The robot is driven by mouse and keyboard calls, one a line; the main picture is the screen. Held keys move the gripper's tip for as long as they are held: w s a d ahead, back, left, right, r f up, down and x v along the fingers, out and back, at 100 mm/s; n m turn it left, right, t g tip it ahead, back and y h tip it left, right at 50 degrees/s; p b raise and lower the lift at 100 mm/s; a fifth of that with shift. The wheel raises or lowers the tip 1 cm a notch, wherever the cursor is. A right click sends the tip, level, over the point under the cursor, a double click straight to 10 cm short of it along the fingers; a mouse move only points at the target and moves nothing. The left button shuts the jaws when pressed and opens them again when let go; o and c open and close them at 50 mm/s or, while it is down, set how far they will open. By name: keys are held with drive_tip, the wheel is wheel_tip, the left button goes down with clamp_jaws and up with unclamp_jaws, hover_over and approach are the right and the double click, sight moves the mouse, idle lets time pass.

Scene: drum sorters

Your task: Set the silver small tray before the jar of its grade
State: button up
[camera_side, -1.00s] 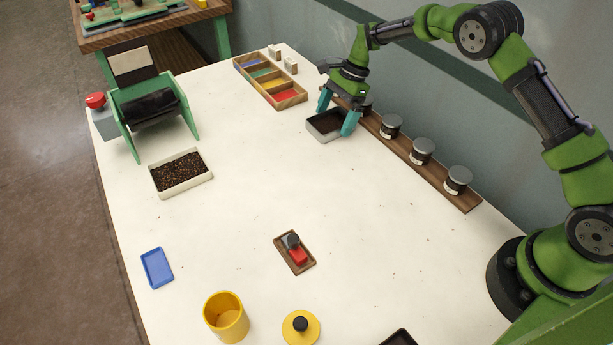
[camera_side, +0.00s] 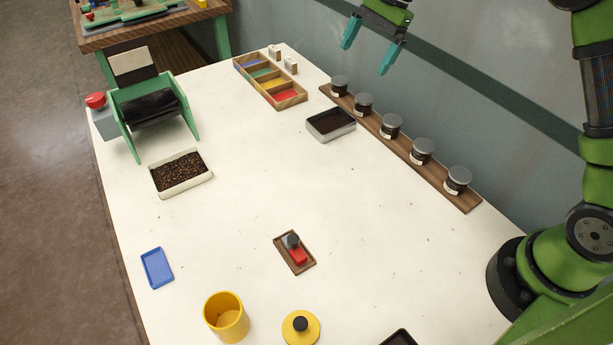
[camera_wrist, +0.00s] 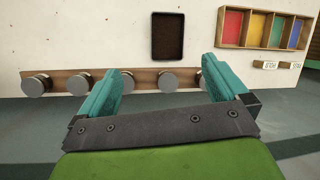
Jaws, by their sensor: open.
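The silver small tray (camera_side: 331,125), filled with dark grains, sits flat on the white table before the far end of the jar row. In the side view it is closest to the second jar (camera_side: 363,104) from the far end. It also shows in the wrist view (camera_wrist: 168,36), apart from the jars. Several dark jars with grey lids stand on a wooden strip (camera_side: 428,174); their labels are too small to read. My gripper (camera_side: 369,52) is open and empty, raised well above the table behind the jar row. Its teal fingers also show in the wrist view (camera_wrist: 158,80).
A wooden box (camera_side: 292,102) with coloured compartments stands at the back. A cream tray of brown grains (camera_side: 181,173) sits by the green drum sorter (camera_side: 153,108). A blue tray (camera_side: 157,268), yellow cup (camera_side: 226,317) and stamp holder (camera_side: 295,252) lie nearer. The table's middle is clear.

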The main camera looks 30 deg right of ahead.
drive_tip(key=s+a+r+n+t+h, duration=0.15)
drive_tip(key=s+r+n, duration=0.25)
drive_tip(key=s, duration=0.6)
drive_tip(key=s+a+r+n+t, duration=0.2)
drive_tip(key=s+r+n+t, duration=0.15)
drive_tip(key=s, duration=0.75)
drive_tip(key=s+f+n, duration=0.2)
drive_tip(key=s+n, duration=0.2)
drive_tip(key=s, duration=0.2)
drive_tip(key=shift+s+f+t, duration=0.3)
drive_tip(key=shift+s+t, duration=0.05)
drive_tip(key=shift+t, duration=0.05)
drive_tip(key=shift+h, duration=0.25)
